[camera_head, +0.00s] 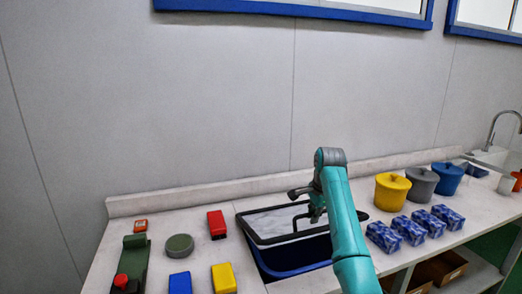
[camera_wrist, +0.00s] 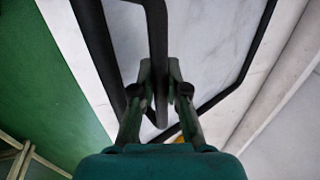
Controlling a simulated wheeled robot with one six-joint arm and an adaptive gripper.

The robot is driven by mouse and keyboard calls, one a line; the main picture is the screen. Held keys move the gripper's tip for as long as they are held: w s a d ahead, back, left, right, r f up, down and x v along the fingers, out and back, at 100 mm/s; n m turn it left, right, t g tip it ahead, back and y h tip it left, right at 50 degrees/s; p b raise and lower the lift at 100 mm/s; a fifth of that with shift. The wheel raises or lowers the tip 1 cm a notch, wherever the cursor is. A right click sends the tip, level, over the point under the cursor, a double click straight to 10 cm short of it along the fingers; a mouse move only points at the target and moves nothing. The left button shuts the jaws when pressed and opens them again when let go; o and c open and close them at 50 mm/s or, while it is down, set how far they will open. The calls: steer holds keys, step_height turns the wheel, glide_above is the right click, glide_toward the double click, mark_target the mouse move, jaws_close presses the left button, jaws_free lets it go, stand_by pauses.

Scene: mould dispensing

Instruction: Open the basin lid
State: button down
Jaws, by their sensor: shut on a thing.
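The basin (camera_head: 292,258) is dark blue and set in the counter in the middle of the head view. Its lid (camera_head: 270,222) has a pale panel, a black frame and a black handle bar. The lid sits off the basin's front part, tilted up towards the wall, and the blue inside shows below its front edge. My gripper (camera_head: 314,214) is at the lid's handle, right of its middle. In the wrist view my gripper (camera_wrist: 160,80) has its fingers closed about the black handle (camera_wrist: 158,45). My arm hides the basin's right side.
Left of the basin are red (camera_head: 217,224), yellow (camera_head: 223,278) and blue (camera_head: 180,283) blocks, a round green piece (camera_head: 179,245) and a green device (camera_head: 134,262). Right stand lidded yellow (camera_head: 391,192), grey (camera_head: 421,187) and blue (camera_head: 447,180) pots and several blue patterned boxes (camera_head: 413,230). A wall is behind.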

steer(key=shift+a, duration=0.1)
steer(key=shift+w+a+r, duration=0.2)
steer(key=shift+w+r, duration=0.4)
steer(key=shift+r, duration=0.3)
steer(key=shift+w+a+r, duration=0.15)
steer(key=shift+w+r, duration=0.4)
steer(key=shift+r, duration=0.35)
steer(key=shift+w+r, duration=0.1)
steer(key=shift+r, duration=0.1)
steer(key=shift+w+a+r, duration=0.2)
steer(key=shift+w+r, duration=0.4)
steer(key=shift+r, duration=0.1)
steer(key=shift+w+a+r, duration=0.2)
steer(key=shift+w+r, duration=0.4)
steer(key=shift+r, duration=0.1)
